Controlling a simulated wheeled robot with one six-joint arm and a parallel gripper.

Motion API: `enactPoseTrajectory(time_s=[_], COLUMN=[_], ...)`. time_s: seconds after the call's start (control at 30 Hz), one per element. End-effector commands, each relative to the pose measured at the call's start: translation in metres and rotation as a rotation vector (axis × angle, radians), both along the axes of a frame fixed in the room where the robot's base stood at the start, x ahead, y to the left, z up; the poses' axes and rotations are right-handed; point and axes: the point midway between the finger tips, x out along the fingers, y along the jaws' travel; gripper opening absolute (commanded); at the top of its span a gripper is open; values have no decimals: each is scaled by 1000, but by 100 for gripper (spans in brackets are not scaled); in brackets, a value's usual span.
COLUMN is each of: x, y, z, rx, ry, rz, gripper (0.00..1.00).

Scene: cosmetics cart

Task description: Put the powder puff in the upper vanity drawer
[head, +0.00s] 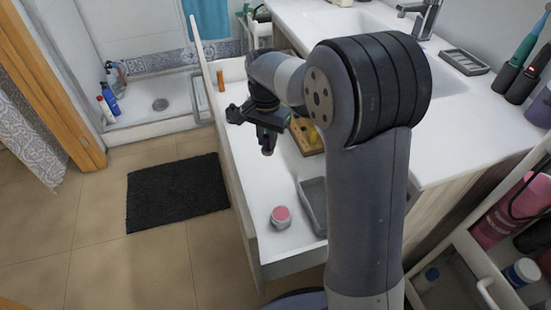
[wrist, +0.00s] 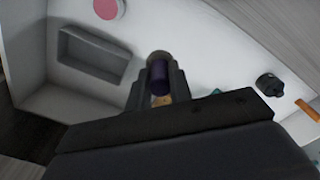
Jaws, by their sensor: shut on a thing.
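The vanity drawer (head: 268,180) is pulled out, and I see down into its white inside; it also fills much of the wrist view (wrist: 205,55). My gripper (head: 266,140) is over the drawer, pointing down. It is shut on a small dark purple cylinder with a greyish end (wrist: 158,75). A round pink-topped thing (head: 281,215) sits in the drawer's near end, apart from my gripper. Its pink top shows at the wrist view's upper edge (wrist: 106,8). It may be the powder puff; I cannot tell for certain.
The drawer also holds a grey tray (head: 313,200), a wooden holder (head: 305,137) and an orange cylinder (head: 220,80). A dark round item (wrist: 268,86) shows in the wrist view. The white counter (head: 455,145) is at right; a bottle cart (head: 480,262) stands at lower right.

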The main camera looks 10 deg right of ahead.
Motion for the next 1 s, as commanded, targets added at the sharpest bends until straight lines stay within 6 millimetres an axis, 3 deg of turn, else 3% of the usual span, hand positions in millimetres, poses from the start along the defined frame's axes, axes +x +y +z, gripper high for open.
enactPoseTrajectory(time_s=[0.2, 0.4, 0.73, 1.0], x=[-1, -1, 0, 0], y=[0, 0, 0, 0], z=[-60, -107, -136, -173], rx=[-1, -1, -1, -1], ry=[7, 6, 3, 3], rz=[0, 1, 1, 1], gripper=[0, 0, 0, 0])
